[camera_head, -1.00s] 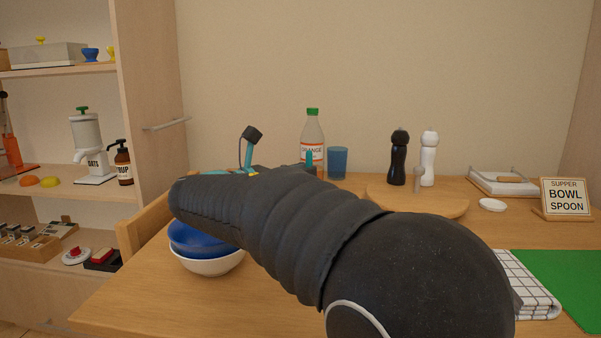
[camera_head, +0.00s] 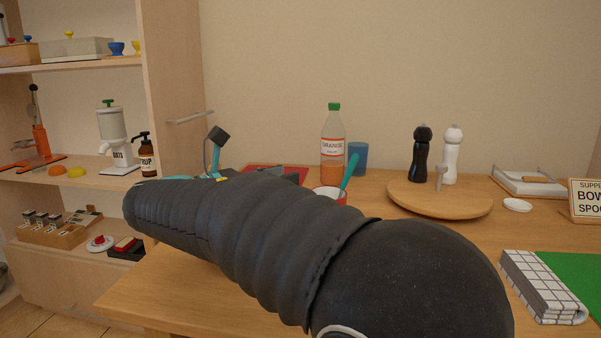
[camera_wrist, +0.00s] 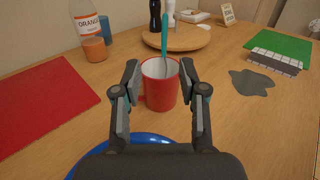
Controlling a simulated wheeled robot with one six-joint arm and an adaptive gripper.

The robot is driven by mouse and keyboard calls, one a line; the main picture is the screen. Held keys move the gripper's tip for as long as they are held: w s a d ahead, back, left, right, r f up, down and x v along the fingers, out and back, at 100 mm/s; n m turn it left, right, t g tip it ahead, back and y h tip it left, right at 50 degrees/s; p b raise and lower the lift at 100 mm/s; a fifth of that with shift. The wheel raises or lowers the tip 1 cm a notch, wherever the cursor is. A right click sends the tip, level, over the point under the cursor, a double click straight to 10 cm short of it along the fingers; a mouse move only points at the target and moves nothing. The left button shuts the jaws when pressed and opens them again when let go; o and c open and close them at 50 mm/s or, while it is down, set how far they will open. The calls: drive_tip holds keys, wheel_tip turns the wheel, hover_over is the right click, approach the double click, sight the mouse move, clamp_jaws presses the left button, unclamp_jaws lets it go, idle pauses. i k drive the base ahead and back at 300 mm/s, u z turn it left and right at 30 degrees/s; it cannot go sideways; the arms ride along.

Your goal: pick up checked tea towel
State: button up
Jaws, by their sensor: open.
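The checked tea towel (camera_head: 543,287), white with dark lines, lies folded on the table at the right, beside a green mat (camera_head: 570,270). In the wrist view the towel (camera_wrist: 275,62) is at the upper right, well away from my gripper. My gripper (camera_wrist: 160,68) is open, its two fingers spread, with nothing held. A red mug (camera_wrist: 161,92) with a teal-handled spoon stands ahead of the gap between the fingers. I cannot tell whether the fingers touch it.
A blue bowl (camera_wrist: 140,138) sits below my gripper. A red mat (camera_wrist: 40,105) lies left. A grey flat patch (camera_wrist: 252,83) lies between mug and towel. A bottle (camera_head: 332,145), a blue cup (camera_head: 358,158) and a round board (camera_head: 440,200) with two mills stand behind.

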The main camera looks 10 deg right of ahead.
sight(547, 298)
drive_tip(key=k, duration=1)
